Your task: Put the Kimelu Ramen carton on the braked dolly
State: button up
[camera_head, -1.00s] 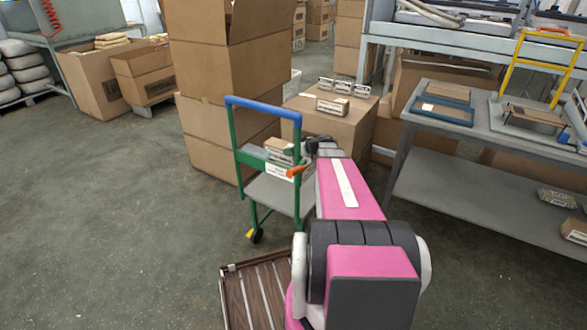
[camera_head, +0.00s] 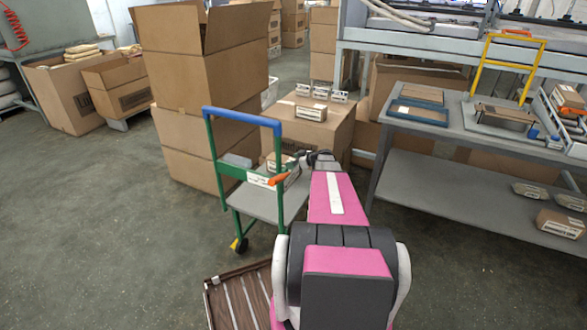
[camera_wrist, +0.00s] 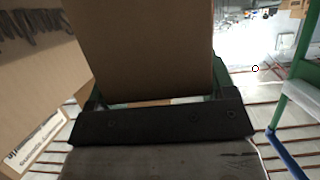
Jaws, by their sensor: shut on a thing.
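My gripper (camera_head: 300,160) is shut on a small brown carton (camera_head: 284,160), taken to be the Kimelu Ramen carton; its print is not readable. In the wrist view the carton's plain brown face (camera_wrist: 145,45) fills the upper middle, ahead of the dark gripper body. The braked dolly (camera_head: 255,203) has a grey deck, green frame, blue handle and orange lever. In the head view the carton appears behind the dolly's right post, above deck level; I cannot tell whether it touches anything.
A large carton (camera_head: 330,130) behind the dolly bears another small carton (camera_head: 311,112) and several white items. Tall stacked boxes (camera_head: 205,70) stand behind left. A grey workbench (camera_head: 470,140) is at right. A slatted brown pallet-like piece (camera_head: 238,298) lies in front. Floor at left is clear.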

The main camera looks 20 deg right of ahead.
jog(key=shift+f, duration=1.65)
jog(key=shift+f, duration=0.1)
jog(key=o, duration=1.1)
jog(key=v, duration=1.2)
jog(key=shift+s+a, duration=0.1)
jog(key=shift+a, duration=0.05)
